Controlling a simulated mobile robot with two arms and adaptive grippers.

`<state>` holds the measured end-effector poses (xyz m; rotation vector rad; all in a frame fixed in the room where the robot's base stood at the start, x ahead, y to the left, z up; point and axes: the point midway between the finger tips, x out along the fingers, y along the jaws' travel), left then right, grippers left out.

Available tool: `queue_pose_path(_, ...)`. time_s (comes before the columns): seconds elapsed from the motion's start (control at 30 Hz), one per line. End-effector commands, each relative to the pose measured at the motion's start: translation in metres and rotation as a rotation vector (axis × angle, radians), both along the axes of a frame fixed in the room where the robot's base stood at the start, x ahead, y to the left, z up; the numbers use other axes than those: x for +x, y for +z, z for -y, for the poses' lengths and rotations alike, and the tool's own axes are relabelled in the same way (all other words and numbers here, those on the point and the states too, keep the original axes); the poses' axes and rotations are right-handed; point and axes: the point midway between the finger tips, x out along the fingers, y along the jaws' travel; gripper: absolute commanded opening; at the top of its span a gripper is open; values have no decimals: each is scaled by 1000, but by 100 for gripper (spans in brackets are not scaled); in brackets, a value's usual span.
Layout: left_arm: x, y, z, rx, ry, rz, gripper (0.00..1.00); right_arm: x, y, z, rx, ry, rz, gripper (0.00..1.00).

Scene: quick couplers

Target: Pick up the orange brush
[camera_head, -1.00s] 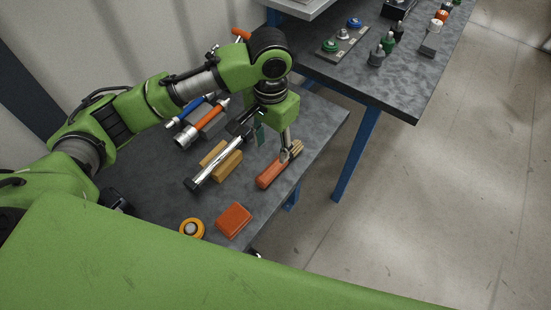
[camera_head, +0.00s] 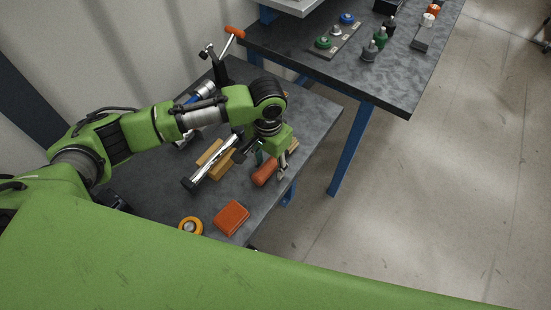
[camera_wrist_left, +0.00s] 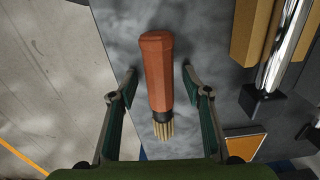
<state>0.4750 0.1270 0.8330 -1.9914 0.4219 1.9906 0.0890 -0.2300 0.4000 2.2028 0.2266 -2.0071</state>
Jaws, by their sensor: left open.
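The orange brush (camera_head: 265,173) lies on the dark grey low table (camera_head: 318,120), close to its right edge. In the left wrist view the brush (camera_wrist_left: 157,75) shows its orange handle pointing away and its pale bristles towards my palm. My left gripper (camera_head: 262,165) is right above the brush, and its arm hides the bristle end in part in the head view. In the wrist view the left gripper (camera_wrist_left: 159,73) is open, with one finger on each side of the brush and a gap to it on both sides. My right gripper is not in view.
A chrome tool (camera_head: 212,162) rests on wooden blocks (camera_head: 220,168) just left of the gripper. An orange box (camera_head: 231,217) and a yellow roll (camera_head: 190,226) lie nearer. A higher bench (camera_head: 385,85) with couplers stands beyond. Floor (camera_head: 440,200) lies open at the right.

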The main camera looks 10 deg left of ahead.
Motion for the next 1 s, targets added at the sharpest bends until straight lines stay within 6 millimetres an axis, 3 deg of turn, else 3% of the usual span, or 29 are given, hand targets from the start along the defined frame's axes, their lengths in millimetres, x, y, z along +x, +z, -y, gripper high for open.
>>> queue_pose_path(0.07,0,0,0,0,0,0,40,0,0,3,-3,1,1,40)
queue_pose_path(0.2,0,0,0,0,0,0,4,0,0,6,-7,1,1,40)
queue_pose_path(0.67,1,6,0,-1,0,2,4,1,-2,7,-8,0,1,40)
queue_pose_path(0.87,1,31,1,-3,-1,3,4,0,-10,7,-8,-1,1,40)
queue_pose_path(1.0,18,60,21,-5,-2,7,4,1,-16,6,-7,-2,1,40)
